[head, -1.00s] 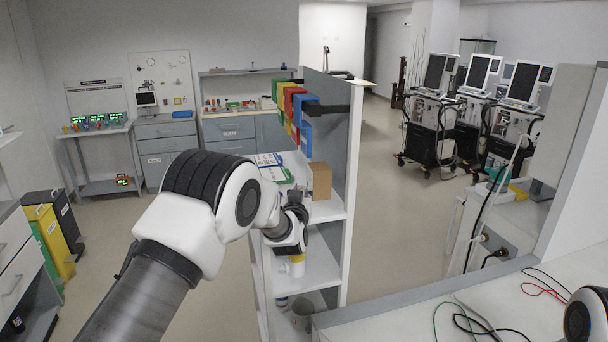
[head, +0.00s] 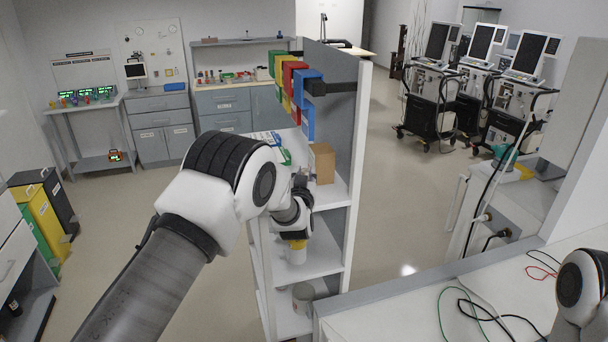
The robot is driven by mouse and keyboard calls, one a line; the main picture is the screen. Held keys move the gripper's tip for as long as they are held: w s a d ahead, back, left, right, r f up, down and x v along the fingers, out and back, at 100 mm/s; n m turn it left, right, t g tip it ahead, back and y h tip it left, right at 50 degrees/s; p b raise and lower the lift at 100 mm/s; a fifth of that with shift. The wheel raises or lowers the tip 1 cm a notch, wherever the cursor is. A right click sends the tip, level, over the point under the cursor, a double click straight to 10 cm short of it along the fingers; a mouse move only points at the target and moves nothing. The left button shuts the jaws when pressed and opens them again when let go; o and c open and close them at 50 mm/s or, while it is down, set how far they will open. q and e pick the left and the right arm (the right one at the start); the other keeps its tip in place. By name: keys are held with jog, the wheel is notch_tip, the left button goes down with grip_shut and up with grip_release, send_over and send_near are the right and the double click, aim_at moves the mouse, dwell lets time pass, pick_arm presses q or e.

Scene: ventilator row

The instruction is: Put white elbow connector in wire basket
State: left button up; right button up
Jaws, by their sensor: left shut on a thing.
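My left arm reaches from the lower left over the white shelf unit (head: 326,262). My left gripper (head: 296,234) shows only in part, behind my own wrist, just above a yellow-topped white jar (head: 296,256). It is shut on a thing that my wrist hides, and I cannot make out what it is. I cannot pick out the white elbow connector or the wire basket. My right arm shows at the right edge, but its gripper is out of view.
A brown box (head: 322,163) stands on the shelf's upper board. Coloured bins (head: 300,88) hang along the grey panel. A grey cup (head: 303,297) stands lower down. Loose cables (head: 478,310) lie on the white worktop (head: 410,318). Ventilators (head: 432,100) stand at the back right, with open floor before them.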

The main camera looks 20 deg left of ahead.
pick_arm(q)
jog(key=shift+d+f, duration=0.15)
jog(key=shift+f, duration=0.05)
pick_arm(e)
jog(key=shift+d+f, duration=0.1)
jog(key=shift+f, duration=0.2)
pick_arm(q)
jog(key=o, duration=0.9)
jog(key=shift+d+r, duration=0.1)
jog(key=shift+c, duration=0.2)
jog(key=shift+o, duration=0.4)
jog(key=shift+w, duration=0.15)
pick_arm(e)
jog(key=shift+w, duration=0.1)
jog(key=shift+r, duration=0.1)
pick_arm(q)
jog(key=shift+s+r, duration=0.2)
jog(key=shift+s, duration=0.05)
pick_arm(e)
jog(key=shift+r, duration=0.3)
jog(key=shift+r+p, duration=0.55)
jog(key=shift+p, duration=0.25)
pick_arm(q)
jog(key=s+d, duration=0.2)
jog(key=s, duration=0.9)
jog(key=shift+s+f, duration=0.15)
jog(key=shift+s, duration=0.05)
